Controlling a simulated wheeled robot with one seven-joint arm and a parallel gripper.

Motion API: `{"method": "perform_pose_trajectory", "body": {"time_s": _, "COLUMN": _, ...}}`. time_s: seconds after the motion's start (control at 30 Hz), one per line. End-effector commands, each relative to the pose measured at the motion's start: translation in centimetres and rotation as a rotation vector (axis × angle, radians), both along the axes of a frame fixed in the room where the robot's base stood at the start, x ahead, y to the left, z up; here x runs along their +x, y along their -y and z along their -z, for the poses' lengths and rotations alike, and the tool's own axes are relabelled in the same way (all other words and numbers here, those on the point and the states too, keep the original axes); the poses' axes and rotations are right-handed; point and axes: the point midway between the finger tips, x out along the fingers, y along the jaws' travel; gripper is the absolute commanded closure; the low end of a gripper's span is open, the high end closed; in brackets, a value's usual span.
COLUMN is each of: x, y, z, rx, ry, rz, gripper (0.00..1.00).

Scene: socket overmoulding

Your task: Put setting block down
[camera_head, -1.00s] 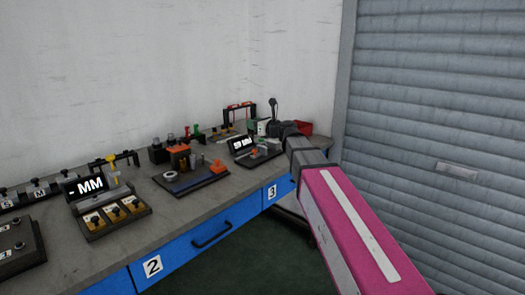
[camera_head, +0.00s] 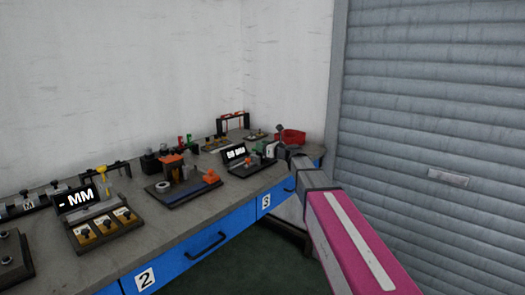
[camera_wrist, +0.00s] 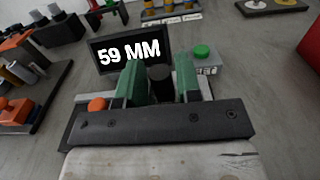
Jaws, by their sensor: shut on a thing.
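In the wrist view, my gripper (camera_wrist: 158,68) has two green fingers closed on a dark, round-topped piece (camera_wrist: 160,84), which I take as the setting block. Its lower part is hidden. Behind the fingers stands a dark display (camera_wrist: 128,48) reading 59 MM. In the head view, my gripper is at the far right of the bench, mostly hidden by my wrist, beside the small display station (camera_head: 236,153). I cannot tell whether the block touches anything below.
An orange knob (camera_wrist: 97,104) and a green button (camera_wrist: 201,51) lie close to the fingers. A red bin (camera_head: 291,137) stands at the bench's far right end. A fixture with orange parts (camera_head: 184,190) and an MM display station (camera_head: 77,198) stand further left.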

Motion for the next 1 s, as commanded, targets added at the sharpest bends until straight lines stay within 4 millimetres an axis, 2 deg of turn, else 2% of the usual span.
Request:
{"method": "perform_pose_trajectory", "body": {"time_s": 0.03, "x": 0.0, "y": 0.0, "z": 0.8, "rx": 0.002, "ry": -0.002, "rz": 0.0, "gripper": 1.0}}
{"method": "perform_pose_trajectory", "body": {"time_s": 0.13, "x": 0.0, "y": 0.0, "z": 1.6, "rx": 0.001, "ry": -0.001, "rz": 0.0, "gripper": 1.0}}
{"method": "perform_pose_trajectory", "body": {"time_s": 0.5, "x": 0.0, "y": 0.0, "z": 1.9, "rx": 0.001, "ry": 0.0, "rz": 0.0, "gripper": 1.0}}
{"method": "perform_pose_trajectory", "body": {"time_s": 0.53, "x": 0.0, "y": 0.0, "z": 1.9, "rx": 0.0, "ry": 0.0, "rz": 0.0, "gripper": 0.62}}
{"method": "perform_pose_trajectory", "body": {"time_s": 0.6, "x": 0.0, "y": 0.0, "z": 1.9, "rx": 0.0, "ry": 0.0, "rz": 0.0, "gripper": 0.43}}
{"method": "perform_pose_trajectory", "body": {"time_s": 1.0, "x": -0.4, "y": 0.3, "z": 1.6, "rx": 0.0, "ry": 0.0, "rz": 0.001, "gripper": 0.43}}
